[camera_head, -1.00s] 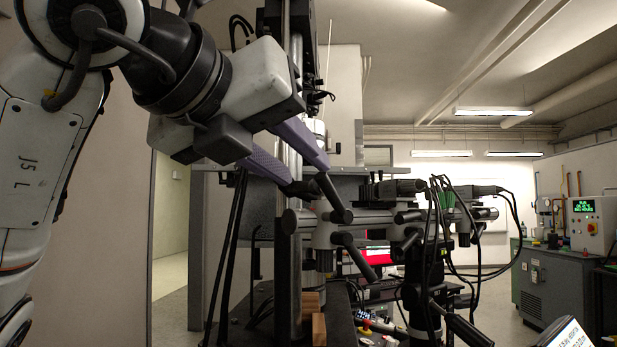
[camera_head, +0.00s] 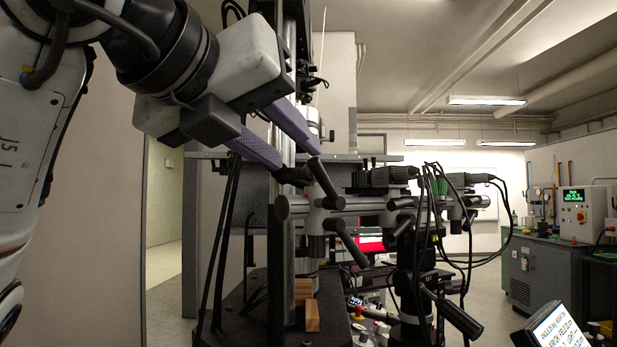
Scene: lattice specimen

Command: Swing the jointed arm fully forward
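The jointed arm (camera_head: 370,203) is a grey and black horizontal linkage on an upright metal post, with clamp levers and dark cylindrical devices with cables at its right part. A black clamp lever (camera_head: 325,184) stands tilted near its left end. My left gripper (camera_head: 302,162) comes in from the upper left. Its two purple fingers are spread apart, with their tips close to the top of this lever. I cannot tell whether they touch it. The fingers partly hide the post behind them. My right gripper is not in view.
Wooden blocks (camera_head: 311,314) stand on the dark base by the post. Loose black cables (camera_head: 437,220) hang around the devices. A tablet screen (camera_head: 557,331) is at the lower right. A green cabinet (camera_head: 542,276) with a control box (camera_head: 577,212) stands at the right. Floor between is open.

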